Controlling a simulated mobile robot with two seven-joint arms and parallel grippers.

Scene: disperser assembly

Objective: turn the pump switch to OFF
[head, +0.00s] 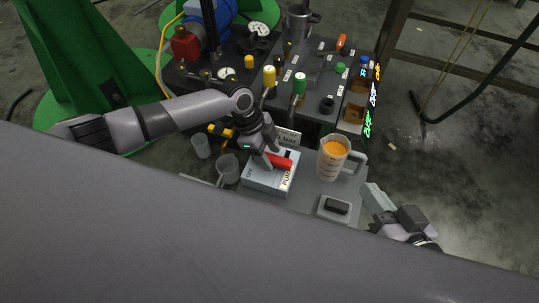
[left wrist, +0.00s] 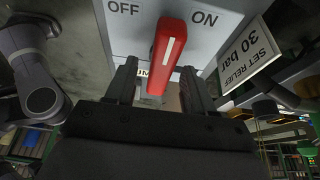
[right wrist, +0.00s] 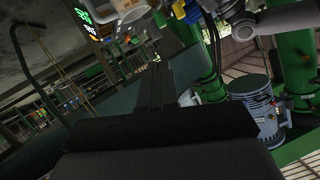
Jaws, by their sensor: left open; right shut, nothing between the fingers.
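The pump box (head: 262,184) is a grey box on the bench's near part, marked OFF and PUMP in the head view. Its red switch lever (head: 281,163) sits on top. In the left wrist view, the lever (left wrist: 167,48) carries a white line and its upper end leans towards ON, with OFF on the left. My left gripper (head: 271,160) is open over the box. In the left wrist view, its fingers (left wrist: 159,69) stand on either side of the lever; I cannot tell whether they touch it. My right gripper (head: 373,198) is shut and empty, right of the bench.
A measuring jug (head: 332,165) of orange liquid stands right of the box. Clear beakers (head: 228,168) stand left of it. A small tray with a dark block (head: 336,207) lies near the front. A "SET RELIEF 30 bar" sign (left wrist: 252,54) stands close by the left gripper.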

